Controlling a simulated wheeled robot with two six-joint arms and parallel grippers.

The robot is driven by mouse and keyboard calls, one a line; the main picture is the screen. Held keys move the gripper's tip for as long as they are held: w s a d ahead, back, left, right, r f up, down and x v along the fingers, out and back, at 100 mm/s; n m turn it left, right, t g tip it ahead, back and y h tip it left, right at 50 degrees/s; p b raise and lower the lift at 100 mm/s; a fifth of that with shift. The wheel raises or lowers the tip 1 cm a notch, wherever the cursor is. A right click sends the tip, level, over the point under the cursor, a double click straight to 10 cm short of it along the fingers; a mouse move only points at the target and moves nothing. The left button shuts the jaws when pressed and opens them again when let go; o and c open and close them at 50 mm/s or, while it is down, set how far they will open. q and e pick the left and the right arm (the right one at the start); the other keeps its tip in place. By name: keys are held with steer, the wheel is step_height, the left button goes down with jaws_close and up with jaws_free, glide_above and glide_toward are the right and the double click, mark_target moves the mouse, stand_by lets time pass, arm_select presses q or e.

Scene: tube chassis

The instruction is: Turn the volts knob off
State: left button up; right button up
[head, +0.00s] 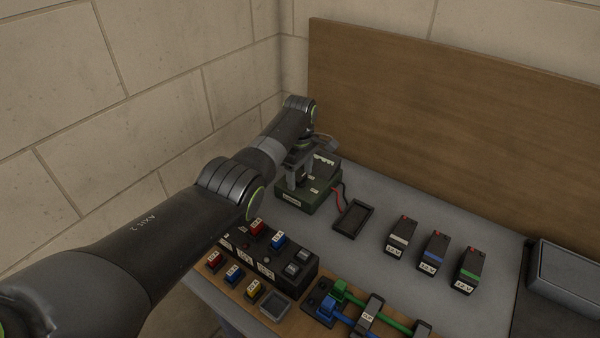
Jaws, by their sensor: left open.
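A dark green box (318,201) with white labels stands at the back left of the grey bench, against the corner. My left gripper (303,178) is open and points down over the top of this box. Its fingers are low, around or just above a small dark part on the box top. I cannot tell whether they touch it. The gripper and arm cover much of the box top, so the volts knob and its setting cannot be made out. My right gripper is out of view.
A black tray (354,217) with red and black leads lies right of the box. Three black battery-like blocks (435,254) stand further right. A black switch panel (292,267) with coloured blocks is in front. A wooden board (440,110) rises behind the bench.

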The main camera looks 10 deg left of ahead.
arm_select(q)
steer(key=c, duration=1)
steer(key=shift+m, duration=0.3)
steer(key=m, duration=0.3)
steer(key=shift+r+p, duration=0.1)
steer(key=shift+p, duration=0.2)
steer(key=m, duration=0.4)
steer(key=shift+w+d+m, duration=0.15)
steer(key=shift+m, duration=0.25)
steer(key=m, duration=0.4)
steer(key=shift+d+m, duration=0.1)
steer(key=shift+m, duration=0.2)
steer(key=m, duration=0.4)
steer(key=shift+m, duration=0.4)
